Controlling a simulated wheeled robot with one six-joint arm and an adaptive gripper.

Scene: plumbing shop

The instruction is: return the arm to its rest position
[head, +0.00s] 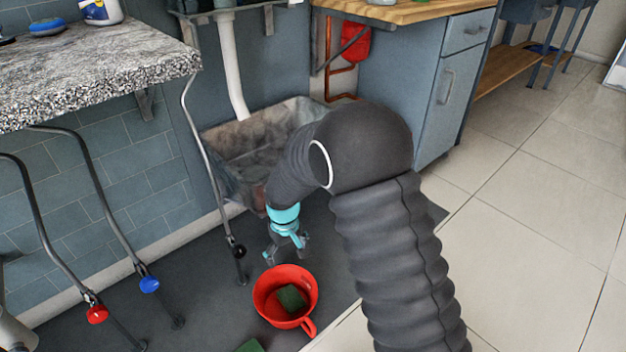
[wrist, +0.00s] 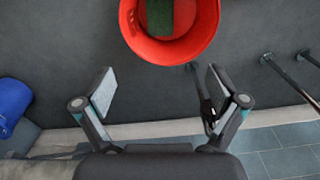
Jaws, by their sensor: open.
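My gripper (head: 287,248) hangs at the end of my dark, sleeved arm, low over the dark floor mat. In the wrist view my gripper (wrist: 160,92) has its two fingers spread wide with nothing between them. A red bucket (head: 271,309) stands on the mat just below and in front of the gripper, apart from it. A green block (head: 291,298) lies inside the bucket. The bucket (wrist: 205,35) also shows at the top of the wrist view, beyond the fingertips, with the green piece (wrist: 160,15) in it.
A stone-like basin (head: 225,150) stands behind my arm by the wall. Pipes with a black, a blue (head: 149,285) and a red knob (head: 97,314) rise at left under a granite counter (head: 100,75). A blue-grey cabinet (head: 440,110) is behind right. Tiled floor (head: 540,220) at right is clear.

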